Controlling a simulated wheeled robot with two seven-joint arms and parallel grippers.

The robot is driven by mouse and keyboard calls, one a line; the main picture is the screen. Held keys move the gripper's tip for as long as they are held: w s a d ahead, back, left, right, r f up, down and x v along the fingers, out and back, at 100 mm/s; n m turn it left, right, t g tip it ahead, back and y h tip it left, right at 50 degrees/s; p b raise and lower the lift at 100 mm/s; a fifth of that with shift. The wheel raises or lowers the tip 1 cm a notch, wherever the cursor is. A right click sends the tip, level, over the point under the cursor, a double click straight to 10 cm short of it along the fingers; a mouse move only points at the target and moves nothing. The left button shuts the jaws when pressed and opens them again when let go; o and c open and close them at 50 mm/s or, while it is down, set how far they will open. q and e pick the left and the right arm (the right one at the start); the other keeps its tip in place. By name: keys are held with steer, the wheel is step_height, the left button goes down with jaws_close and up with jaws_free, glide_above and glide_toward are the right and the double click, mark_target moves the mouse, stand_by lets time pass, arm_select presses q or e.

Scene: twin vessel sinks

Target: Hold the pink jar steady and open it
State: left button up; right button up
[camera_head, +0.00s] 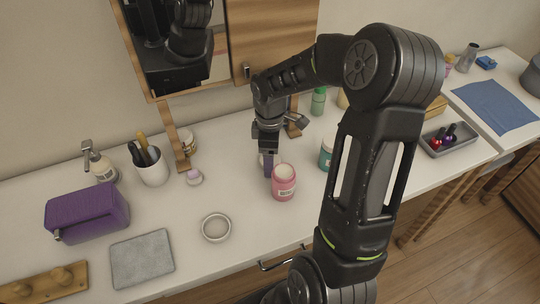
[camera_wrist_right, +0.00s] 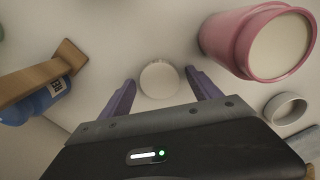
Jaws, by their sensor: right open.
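The pink jar (camera_head: 284,187) stands upright on the white counter, with a cream-coloured round top inside a pink rim. It also shows at the upper right of the right wrist view (camera_wrist_right: 224,45). I cannot tell whether that top is a lid or the contents. My right gripper (camera_head: 268,172) points down just left of and behind the jar. Its purple fingers (camera_wrist_right: 158,90) are open in the wrist view, with the jar outside them. A small round pale object (camera_wrist_right: 160,79) lies beyond and between the fingertips. My left gripper is not in view.
A round pale dish (camera_head: 216,228) sits in front left of the jar. A teal jar (camera_head: 326,154) stands to the right, partly behind my arm. A purple bag (camera_head: 86,214), grey cloth (camera_head: 142,258) and brush cup (camera_head: 152,170) are at left. The mirror's wooden supports (camera_head: 180,145) stand behind.

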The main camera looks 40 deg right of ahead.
step_height(320, 180, up, 12)
steer(key=shift+r, duration=0.15)
stand_by(0.3)
stand_by(0.9)
